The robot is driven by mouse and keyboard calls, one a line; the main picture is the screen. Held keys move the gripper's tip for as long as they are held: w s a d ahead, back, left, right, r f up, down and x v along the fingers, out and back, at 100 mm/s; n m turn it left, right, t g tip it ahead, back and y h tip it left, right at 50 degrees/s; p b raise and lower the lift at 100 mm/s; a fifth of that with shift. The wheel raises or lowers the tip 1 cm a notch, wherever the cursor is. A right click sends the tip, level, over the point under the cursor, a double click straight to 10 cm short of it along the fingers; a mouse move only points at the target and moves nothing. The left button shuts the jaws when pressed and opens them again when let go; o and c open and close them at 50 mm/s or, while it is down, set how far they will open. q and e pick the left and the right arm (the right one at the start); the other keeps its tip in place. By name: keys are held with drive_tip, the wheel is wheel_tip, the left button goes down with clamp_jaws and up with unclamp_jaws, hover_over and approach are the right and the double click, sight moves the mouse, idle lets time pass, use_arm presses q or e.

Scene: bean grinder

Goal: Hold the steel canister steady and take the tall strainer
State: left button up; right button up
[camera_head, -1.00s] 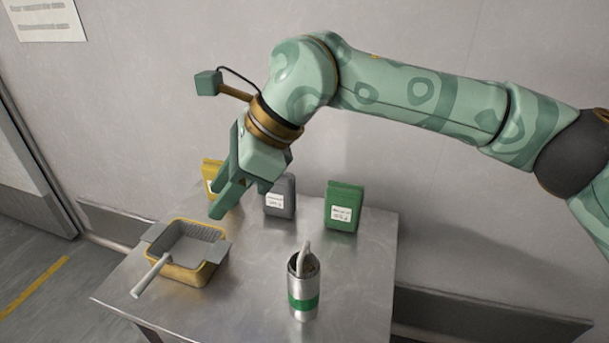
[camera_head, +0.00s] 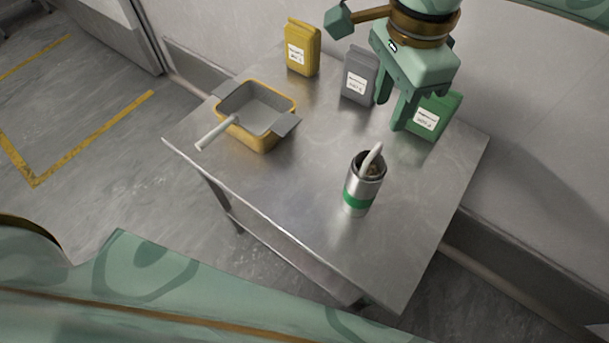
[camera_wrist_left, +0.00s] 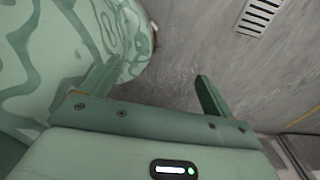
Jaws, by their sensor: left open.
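The steel canister (camera_head: 358,197) with a green band stands upright on the table. A pale curved handle (camera_head: 373,156) sticks up out of its open top; what it belongs to is hidden inside. A grey strainer (camera_head: 250,110) with a pale handle rests in a yellow tub (camera_head: 262,141) at the table's left; I cannot tell whether either is the tall strainer. My right gripper (camera_head: 391,114) is open and empty, above the table behind the canister and in front of the green bag. My left gripper (camera_wrist_left: 158,72) is open and empty in the left wrist view, pointing at bare floor.
A yellow bag (camera_head: 302,48), a grey bag (camera_head: 359,75) and a green bag (camera_head: 437,116) stand along the table's back by the wall. The steel table (camera_head: 300,215) is bare around the canister. My own arm crosses the lower left of the head view.

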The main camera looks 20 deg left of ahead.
use_arm(q)
drive_tip(key=w+a+r+m+t, duration=0.1)
drive_tip(key=w+r+t, duration=0.2)
drive_tip(key=w, duration=0.6)
drive_tip(key=m+t+h, duration=0.3)
drive_tip(key=t+h, duration=0.7)
drive_tip(key=h, duration=0.2)
approach(352, 184)
drive_tip(key=x, duration=0.9)
drive_tip(key=f+x, duration=0.1)
drive_tip(key=x, duration=0.3)
drive_tip(key=shift+w+f, duration=0.1)
drive_tip(key=shift+w, duration=0.2)
drive_tip(key=shift+c, duration=0.3)
